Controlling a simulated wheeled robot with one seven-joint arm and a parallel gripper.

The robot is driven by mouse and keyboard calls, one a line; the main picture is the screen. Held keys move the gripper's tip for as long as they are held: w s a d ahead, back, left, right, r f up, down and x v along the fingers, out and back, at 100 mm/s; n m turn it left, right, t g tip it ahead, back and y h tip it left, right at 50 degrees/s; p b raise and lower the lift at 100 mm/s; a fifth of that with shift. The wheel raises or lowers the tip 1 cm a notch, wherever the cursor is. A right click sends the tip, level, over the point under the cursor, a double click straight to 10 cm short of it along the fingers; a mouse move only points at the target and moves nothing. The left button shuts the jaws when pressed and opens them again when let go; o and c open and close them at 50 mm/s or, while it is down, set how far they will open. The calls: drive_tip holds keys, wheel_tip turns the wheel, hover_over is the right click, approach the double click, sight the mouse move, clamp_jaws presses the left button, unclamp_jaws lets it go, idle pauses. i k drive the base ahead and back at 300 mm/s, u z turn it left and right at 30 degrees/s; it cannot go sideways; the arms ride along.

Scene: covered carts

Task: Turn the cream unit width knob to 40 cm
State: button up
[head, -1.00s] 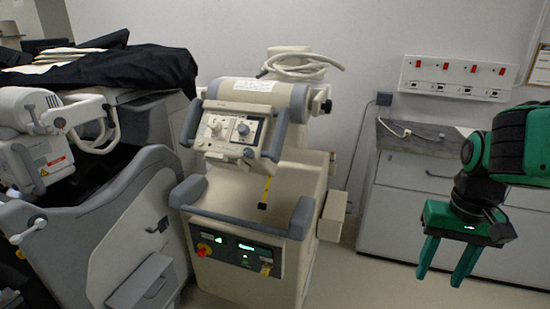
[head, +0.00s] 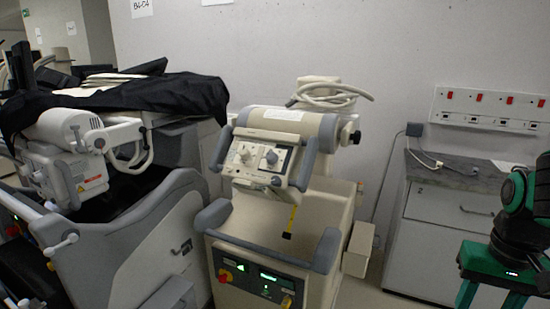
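The cream unit (head: 285,215) stands in the middle of the head view, with grey handles and a tilted control panel (head: 262,160) on its head. Two knobs show on the panel: a pale one (head: 245,153) at left and a darker grey-blue one (head: 271,157) at right. Their labels and settings are too small to read. My gripper (head: 488,295) is at the lower right, well apart from the unit, with its green fingers pointing down and spread. The fingertips are cut off by the frame's bottom edge, and nothing shows between the fingers.
A grey-and-white cart (head: 130,240) with a black cover (head: 170,95) stands close on the unit's left. A cabinet (head: 430,235) with a grey top is at the right, below a wall socket panel (head: 490,108). Some floor shows between unit and cabinet.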

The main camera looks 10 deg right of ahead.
sight(245, 153)
drive_tip(key=z, duration=0.05)
drive_tip(key=k, duration=0.95)
drive_tip(key=u, duration=0.8)
drive_tip(key=i, duration=1.6)
drive_tip(key=z, duration=0.05)
